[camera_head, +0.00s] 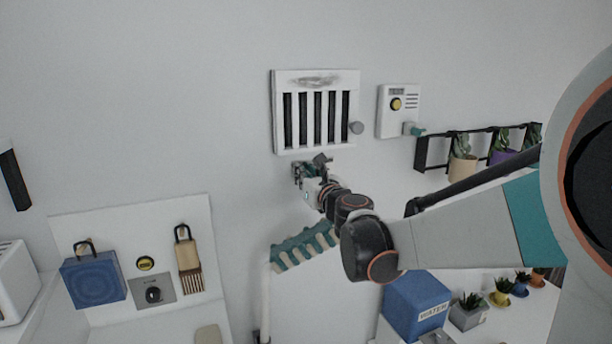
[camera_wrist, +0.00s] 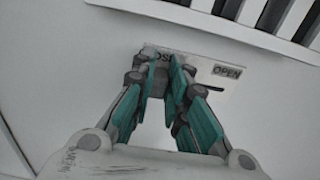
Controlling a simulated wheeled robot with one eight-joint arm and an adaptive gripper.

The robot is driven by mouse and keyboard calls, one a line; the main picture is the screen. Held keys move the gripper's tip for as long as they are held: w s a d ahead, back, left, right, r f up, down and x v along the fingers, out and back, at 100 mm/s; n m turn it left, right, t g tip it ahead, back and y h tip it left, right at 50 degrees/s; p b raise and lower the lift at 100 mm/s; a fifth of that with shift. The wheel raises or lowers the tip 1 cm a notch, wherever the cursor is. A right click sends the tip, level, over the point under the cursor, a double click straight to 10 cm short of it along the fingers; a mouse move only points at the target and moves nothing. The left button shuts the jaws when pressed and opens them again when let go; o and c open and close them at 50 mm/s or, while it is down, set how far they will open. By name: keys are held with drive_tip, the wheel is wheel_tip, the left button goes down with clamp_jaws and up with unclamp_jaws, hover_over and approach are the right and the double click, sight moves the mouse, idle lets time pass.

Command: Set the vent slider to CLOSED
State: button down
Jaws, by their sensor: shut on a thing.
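The white vent (camera_head: 315,78) with dark slots is on the wall, and its lower slats show at the top of the wrist view (camera_wrist: 215,20). Below it is a small label plate (camera_wrist: 195,62). An OPEN label (camera_wrist: 227,71) is at its right; letters of the other label, partly covered by my fingers, show at its left. A short dark slot shows below OPEN. My gripper (camera_head: 309,167) is just under the vent, its teal fingertips (camera_wrist: 168,66) closed together at the plate on the slider, left of OPEN. The slider's knob is hidden between the fingertips.
A white box with a yellow button (camera_head: 396,104) is on the wall to the right, then a black plant rack (camera_head: 432,153). A teal-and-cream rack (camera_head: 302,246) stands below my arm.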

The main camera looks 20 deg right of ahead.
drive_tip(key=shift+a, duration=0.35)
drive_tip(key=c, duration=1.6)
unclamp_jaws()
drive_tip(key=shift+d, duration=0.1)
drive_tip(key=shift+o, duration=0.2)
